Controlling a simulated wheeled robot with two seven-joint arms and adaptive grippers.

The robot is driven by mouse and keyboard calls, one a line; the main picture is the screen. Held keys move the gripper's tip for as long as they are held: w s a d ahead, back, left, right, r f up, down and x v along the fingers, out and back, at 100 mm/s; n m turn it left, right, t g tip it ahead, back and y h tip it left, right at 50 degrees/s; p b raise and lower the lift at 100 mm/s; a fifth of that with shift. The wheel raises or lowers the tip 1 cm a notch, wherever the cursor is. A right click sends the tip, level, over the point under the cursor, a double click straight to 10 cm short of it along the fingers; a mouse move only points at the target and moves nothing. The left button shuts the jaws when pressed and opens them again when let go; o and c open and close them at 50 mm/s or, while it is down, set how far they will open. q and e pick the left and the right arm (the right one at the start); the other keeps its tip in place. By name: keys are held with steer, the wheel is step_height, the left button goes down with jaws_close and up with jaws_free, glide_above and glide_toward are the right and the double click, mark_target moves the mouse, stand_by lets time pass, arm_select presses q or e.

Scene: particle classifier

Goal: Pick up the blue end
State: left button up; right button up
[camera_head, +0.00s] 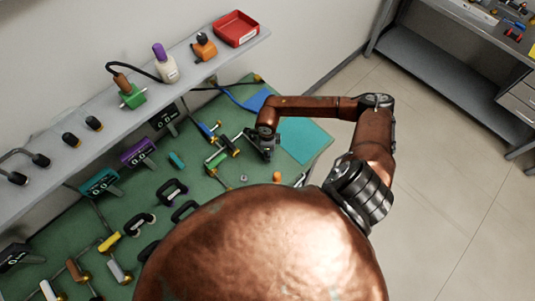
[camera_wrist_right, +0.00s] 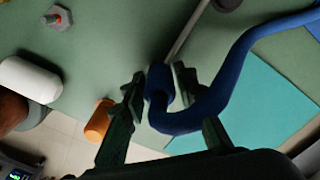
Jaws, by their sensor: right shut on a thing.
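The blue end (camera_wrist_right: 160,82) is the tip of a blue hose-like piece in the right wrist view. It lies between the two dark fingers of my right gripper (camera_wrist_right: 158,90), which is shut on it. The blue length bends below the fingers and runs up to the right edge (camera_wrist_right: 240,60). In the head view my right gripper (camera_head: 262,147) is low over the green mat, and the held end cannot be made out there. My left gripper is not in view.
A teal sheet (camera_head: 303,140) lies right of my right gripper. A green-bodied tool (camera_head: 217,158) and an orange piece (camera_head: 277,177) lie near it on the green mat. A shelf (camera_head: 190,70) with tools and a red tray (camera_head: 236,28) runs along the wall.

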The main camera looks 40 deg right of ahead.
steer(key=shift+r, duration=0.1)
steer(key=shift+w+r, duration=0.1)
steer(key=shift+r, duration=0.45)
steer(key=s+a+r+b, duration=0.2)
steer(key=s+r+b, duration=0.1)
steer(key=s+r, duration=0.8)
steer(key=s, duration=0.3)
steer(key=shift+a+r, duration=0.25)
steer(key=shift+r, duration=0.15)
steer(key=shift+r, duration=0.1)
step_height(320, 180, up, 4)
steer(key=shift+r+p, duration=0.2)
steer(key=shift+p, duration=0.7)
steer(key=shift+r, duration=0.1)
